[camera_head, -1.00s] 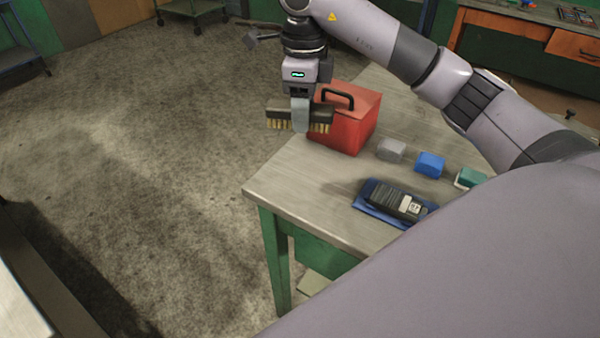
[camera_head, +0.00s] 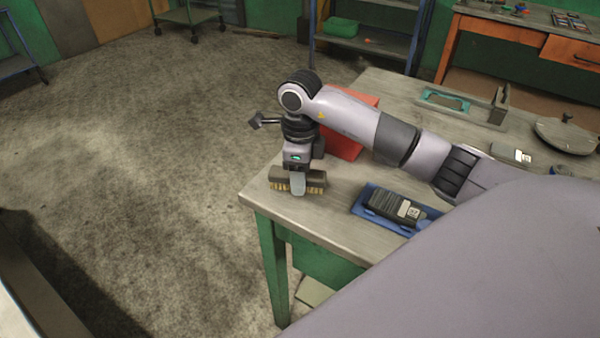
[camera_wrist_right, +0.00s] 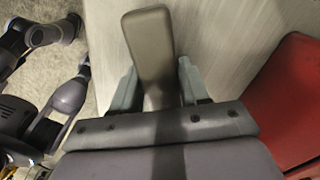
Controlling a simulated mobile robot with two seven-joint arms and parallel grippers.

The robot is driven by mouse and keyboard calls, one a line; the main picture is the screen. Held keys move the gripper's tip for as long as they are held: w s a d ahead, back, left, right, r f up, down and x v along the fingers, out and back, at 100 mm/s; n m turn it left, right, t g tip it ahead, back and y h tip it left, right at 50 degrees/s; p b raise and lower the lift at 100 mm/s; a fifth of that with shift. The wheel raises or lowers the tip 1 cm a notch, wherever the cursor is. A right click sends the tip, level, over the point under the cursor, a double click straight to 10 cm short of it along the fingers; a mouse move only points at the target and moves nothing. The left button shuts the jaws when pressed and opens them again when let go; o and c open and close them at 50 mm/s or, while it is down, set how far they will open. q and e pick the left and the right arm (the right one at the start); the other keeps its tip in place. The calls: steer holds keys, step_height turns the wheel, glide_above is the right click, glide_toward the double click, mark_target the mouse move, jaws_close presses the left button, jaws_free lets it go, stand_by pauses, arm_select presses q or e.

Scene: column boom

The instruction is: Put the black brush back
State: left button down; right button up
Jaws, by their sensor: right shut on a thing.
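The black brush (camera_head: 315,188) has a dark back and tan bristles pointing down. My right gripper (camera_head: 298,184) is shut on it around its middle, over the near left corner of the workbench (camera_head: 330,215). The brush is low at the bench top; I cannot tell whether the bristles touch. In the right wrist view the brush's smooth back (camera_wrist_right: 149,45) sticks out between the two fingers (camera_wrist_right: 158,88).
A red box (camera_head: 345,146) stands just behind the right gripper, partly hidden by my arm. A blue tray (camera_head: 371,193) with a black device (camera_head: 394,207) lies to the right of the brush. A teal frame (camera_head: 445,98) lies farther back.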

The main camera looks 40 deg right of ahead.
steer(key=shift+f, duration=0.2)
steer(key=o, duration=0.9)
steer(key=shift+o, duration=0.2)
steer(key=shift+r, duration=0.15)
steer(key=shift+r, duration=0.25)
step_height(320, 180, up, 12)
steer(key=shift+f, duration=0.15)
steer(key=shift+s+f, duration=0.1)
